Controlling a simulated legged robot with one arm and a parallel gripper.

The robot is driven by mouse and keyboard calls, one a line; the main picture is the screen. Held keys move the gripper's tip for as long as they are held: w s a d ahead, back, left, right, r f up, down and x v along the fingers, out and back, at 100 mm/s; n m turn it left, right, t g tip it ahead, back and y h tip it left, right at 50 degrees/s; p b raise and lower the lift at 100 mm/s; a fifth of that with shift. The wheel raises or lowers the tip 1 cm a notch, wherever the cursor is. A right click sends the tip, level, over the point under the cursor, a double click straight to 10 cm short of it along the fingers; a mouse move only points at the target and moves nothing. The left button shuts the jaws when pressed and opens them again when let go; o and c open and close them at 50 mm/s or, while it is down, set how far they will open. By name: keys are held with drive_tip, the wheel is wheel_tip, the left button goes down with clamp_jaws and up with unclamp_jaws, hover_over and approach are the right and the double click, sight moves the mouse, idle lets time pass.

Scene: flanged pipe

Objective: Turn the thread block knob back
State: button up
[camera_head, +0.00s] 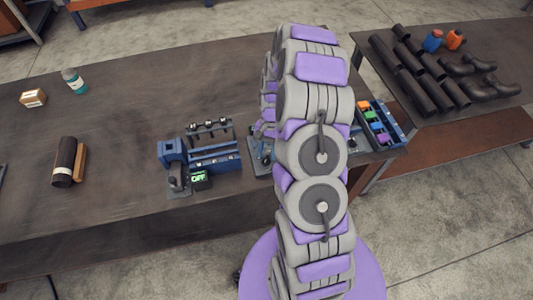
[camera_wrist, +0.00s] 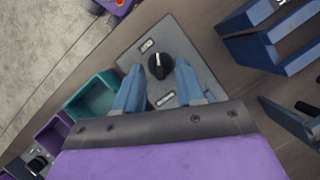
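In the wrist view, a black knob (camera_wrist: 160,66) with a pale pointer line sits on a grey panel (camera_wrist: 150,40). The panel has one label above the knob and one below it; the text is too small to read. My gripper (camera_wrist: 160,68) is open, with one blue finger on the left of the knob and one on the right. A gap shows between each finger and the knob; I cannot tell how far the fingertips are above the panel. In the head view my arm hides the knob and most of the gripper.
A teal bin (camera_wrist: 93,97) lies left of the panel, and blue frames (camera_wrist: 270,35) stand to its right. In the head view, a blue machine (camera_head: 200,155) with a green "OFF" display stands left of my arm. Pipes (camera_head: 420,75) lie on the right table. The left table is mostly clear.

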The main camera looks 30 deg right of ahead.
drive_tip(key=p+v, duration=0.1)
drive_tip(key=v, duration=1.5)
drive_tip(key=shift+a, duration=0.1)
drive_tip(key=s+a+r+n+h+b, duration=0.1)
drive_tip(key=s+a+r+n, duration=0.4)
drive_tip(key=s+a+r, duration=0.6)
drive_tip(key=s+a+n+h+b, duration=0.1)
drive_tip(key=s+a+n, duration=0.1)
drive_tip(key=s, duration=0.7)
drive_tip(key=s+a+n+t+h+b, duration=0.1)
drive_tip(key=s+a, duration=0.3)
drive_tip(key=s, duration=0.6)
drive_tip(key=shift+s+f+n, duration=0.25)
drive_tip(key=shift+f+n, duration=0.1)
drive_tip(key=shift+n, duration=0.15)
